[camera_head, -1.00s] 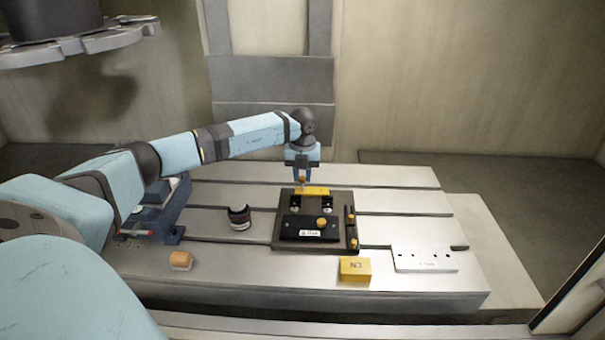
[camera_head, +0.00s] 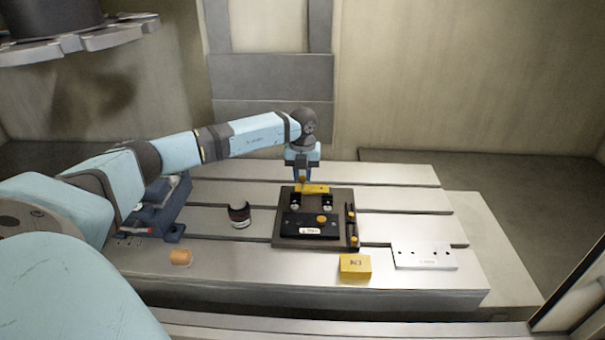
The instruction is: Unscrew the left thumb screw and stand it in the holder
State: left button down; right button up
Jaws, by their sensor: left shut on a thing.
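My left gripper (camera_head: 302,179) points straight down at the back of a dark fixture plate (camera_head: 283,240). It is shut on a small orange knob, most likely the left thumb screw (camera_head: 302,181), at a yellow bar (camera_head: 316,189). The fingers partly hide it, and I cannot tell how far its thread is in. Another orange knob (camera_head: 321,219) sits on the black block in the fixture. Two more orange knobs (camera_head: 351,214) are on the strip at its right side. A white block with small dark holes (camera_head: 425,257), perhaps the holder, lies at the right. My right gripper is not in view.
A yellow block (camera_head: 355,267) stands at the table's front edge. A blue vise-like device (camera_head: 165,215) is further left. The slotted table is clear at the back right.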

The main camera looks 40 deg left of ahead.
pick_arm(q)
jog(key=shift+f+b, duration=0.45)
jog(key=shift+f, duration=0.55)
jog(key=c, duration=0.9)
grip_release()
jog(key=shift+o, duration=0.2)
notch_tip(320, 180, up, 14)
jog(key=shift+b, duration=0.4)
jog(key=shift+s+f, duration=0.1)
jog(key=shift+f, duration=0.05)
